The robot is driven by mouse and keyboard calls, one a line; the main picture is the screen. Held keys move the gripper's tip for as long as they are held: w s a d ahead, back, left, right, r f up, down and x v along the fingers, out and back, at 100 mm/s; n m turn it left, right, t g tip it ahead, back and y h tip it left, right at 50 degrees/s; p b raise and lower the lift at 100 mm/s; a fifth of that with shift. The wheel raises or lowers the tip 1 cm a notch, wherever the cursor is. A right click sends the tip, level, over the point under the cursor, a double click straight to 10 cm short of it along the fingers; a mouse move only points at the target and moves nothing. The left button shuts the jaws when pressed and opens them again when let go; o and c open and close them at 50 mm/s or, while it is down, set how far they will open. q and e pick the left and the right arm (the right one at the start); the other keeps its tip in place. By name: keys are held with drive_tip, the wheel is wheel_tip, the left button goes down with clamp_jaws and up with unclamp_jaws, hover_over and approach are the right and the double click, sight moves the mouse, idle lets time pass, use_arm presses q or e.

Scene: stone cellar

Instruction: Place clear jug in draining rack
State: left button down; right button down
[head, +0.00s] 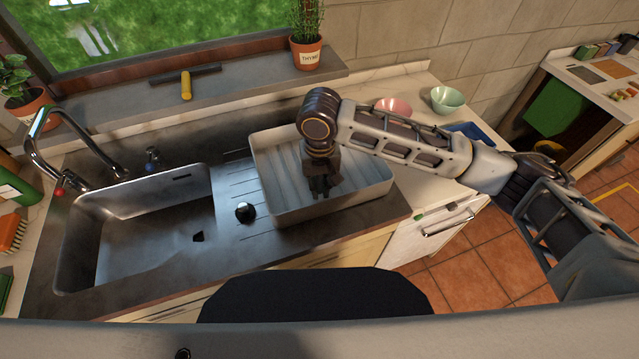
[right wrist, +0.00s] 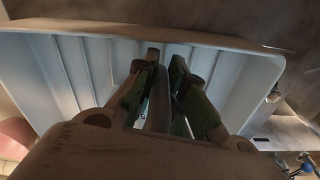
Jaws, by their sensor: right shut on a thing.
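The draining rack (head: 278,172) is a white tray with ridges on its floor, on the counter right of the sink. My right gripper (head: 322,190) points down over the inside of the rack, right of its middle. In the right wrist view the rack (right wrist: 70,62) fills the background, and the gripper's fingers (right wrist: 165,95) are closed around a narrow, greyish, see-through piece, taken as part of the clear jug (right wrist: 160,108). The rest of the jug is hidden or too faint to make out. I cannot tell whether it touches the rack floor. My left gripper is not in view.
The metal sink (head: 140,230) with its tap (head: 75,150) lies left of the rack. A pink bowl (head: 393,106) and a green bowl (head: 446,100) stand behind, to the right. A thyme pot (head: 307,52) is on the sill. The rack's left side looks empty.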

idle(0.3)
drive_tip(key=c, duration=1.5)
unclamp_jaws()
drive_tip(key=shift+f, duration=0.1)
wheel_tip(320, 180, up, 12)
drive_tip(key=shift+s+r, duration=0.15)
drive_tip(key=shift+s, duration=0.1)
